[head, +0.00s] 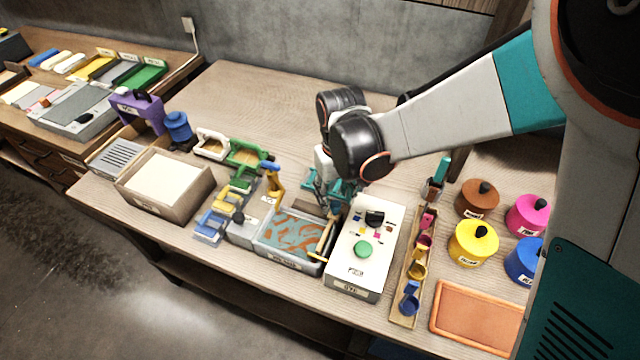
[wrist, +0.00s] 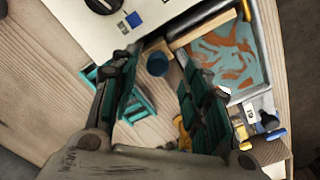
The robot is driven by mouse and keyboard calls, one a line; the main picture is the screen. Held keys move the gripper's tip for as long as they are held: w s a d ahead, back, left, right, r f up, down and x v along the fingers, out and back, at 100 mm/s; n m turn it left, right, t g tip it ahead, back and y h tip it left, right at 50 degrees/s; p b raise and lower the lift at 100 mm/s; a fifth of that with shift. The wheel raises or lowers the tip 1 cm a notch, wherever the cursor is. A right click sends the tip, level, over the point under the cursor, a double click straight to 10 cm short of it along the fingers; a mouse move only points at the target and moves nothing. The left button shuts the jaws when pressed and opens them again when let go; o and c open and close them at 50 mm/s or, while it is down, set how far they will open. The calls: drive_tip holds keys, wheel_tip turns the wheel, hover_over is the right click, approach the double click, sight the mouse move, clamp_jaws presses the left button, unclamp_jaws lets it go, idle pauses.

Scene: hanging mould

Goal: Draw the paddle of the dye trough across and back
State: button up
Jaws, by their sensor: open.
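The dye trough (head: 268,246) is a grey tray with blue and orange marbled liquid, left of the white box on the table. Its paddle (head: 324,240), a pale wooden bar, lies across the trough's right end. In the wrist view the trough (wrist: 262,88) is at upper right, with the paddle (wrist: 204,26) along its near side. My gripper (head: 334,203) is behind the paddle's far end, low over the table. In the wrist view my gripper (wrist: 157,62) is open, with a blue round piece (wrist: 157,64) between its fingertips. I cannot tell whether the fingers touch it.
A white box (head: 352,272) with a green knob stands close on the trough's right. Yellow, green and blue holders (head: 240,183) crowd its left. A rack of coloured scoops (head: 405,300) and lidded pots (head: 472,240) stand further right. The table behind is mostly clear.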

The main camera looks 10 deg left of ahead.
drive_tip(key=shift+w+f, duration=0.1)
drive_tip(key=shift+f, duration=1.15)
clamp_jaws()
drive_tip(key=a, duration=0.3)
drive_tip(key=w+a, duration=0.1)
drive_tip(key=a, duration=0.2)
drive_tip(key=w+a, duration=0.1)
drive_tip(key=a, duration=0.2)
drive_tip(key=shift+r+b, duration=0.1)
drive_tip(key=shift+b, duration=0.25)
unclamp_jaws()
drive_tip(key=shift+a, duration=0.2)
drive_tip(key=shift+d, duration=0.1)
